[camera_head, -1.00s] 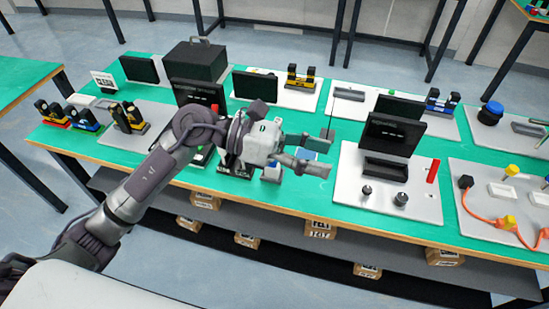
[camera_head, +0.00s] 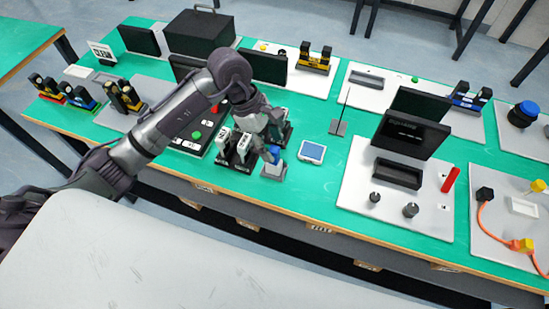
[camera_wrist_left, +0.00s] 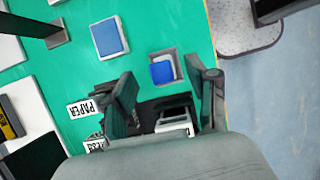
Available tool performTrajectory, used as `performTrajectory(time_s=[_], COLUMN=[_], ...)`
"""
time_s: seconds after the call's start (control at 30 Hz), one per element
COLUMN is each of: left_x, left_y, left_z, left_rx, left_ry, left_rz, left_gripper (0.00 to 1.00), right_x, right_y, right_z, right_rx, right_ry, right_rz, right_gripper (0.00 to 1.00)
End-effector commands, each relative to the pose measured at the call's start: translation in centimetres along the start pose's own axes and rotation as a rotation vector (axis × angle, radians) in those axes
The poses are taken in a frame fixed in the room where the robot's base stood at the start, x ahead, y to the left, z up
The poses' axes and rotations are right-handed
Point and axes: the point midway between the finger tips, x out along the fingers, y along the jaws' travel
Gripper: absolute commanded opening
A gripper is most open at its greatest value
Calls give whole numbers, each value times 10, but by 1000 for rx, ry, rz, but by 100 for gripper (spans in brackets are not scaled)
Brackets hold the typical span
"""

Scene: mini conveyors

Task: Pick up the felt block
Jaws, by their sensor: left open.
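A small blue block (camera_head: 273,154), which I take to be the felt block, sits in a square grey holder (camera_head: 273,172) near the table's front edge. It also shows in the left wrist view (camera_wrist_left: 162,71), just beyond the fingertips and between their lines. My left gripper (camera_head: 264,142) points down close to the block and partly covers it in the head view. In the left wrist view its two dark fingers (camera_wrist_left: 165,88) are spread with nothing held between them. I cannot tell how high the fingertips are above the block. My right gripper is out of view.
A blue pad with a white frame (camera_head: 312,152) lies on the green table right of the holder. Black-and-white label stands (camera_head: 235,150) stand close left of the gripper. A thin post (camera_head: 340,125) and a tilted black screen (camera_head: 411,136) stand farther right.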

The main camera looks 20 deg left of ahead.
Motion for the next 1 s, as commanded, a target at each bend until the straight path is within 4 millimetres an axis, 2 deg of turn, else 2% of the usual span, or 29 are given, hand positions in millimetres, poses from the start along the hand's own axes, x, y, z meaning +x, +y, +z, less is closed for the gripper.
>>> performTrajectory(time_s=[0.2,0.27,0.4,0.5,0.73,0.77,1.0], left_x=[16,25,47,55,57,57,57], left_y=[-2,-2,-2,-1,-1,-1,-1], left_z=[0,-1,-3,-4,-4,-4,-4], left_rx=[-2,-3,-2,0,0,0,0], left_ry=[-3,-3,-3,-2,-1,-1,-1], left_rz=[-4,-6,-4,0,1,1,1], left_gripper=[58,58,58,58,58,57,17], right_x=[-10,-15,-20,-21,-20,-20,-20], right_y=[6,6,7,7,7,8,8], right_z=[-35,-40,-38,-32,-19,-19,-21], right_rx=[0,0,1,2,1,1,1], right_ry=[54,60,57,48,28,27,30], right_rz=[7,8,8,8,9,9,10], right_gripper=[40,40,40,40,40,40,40])
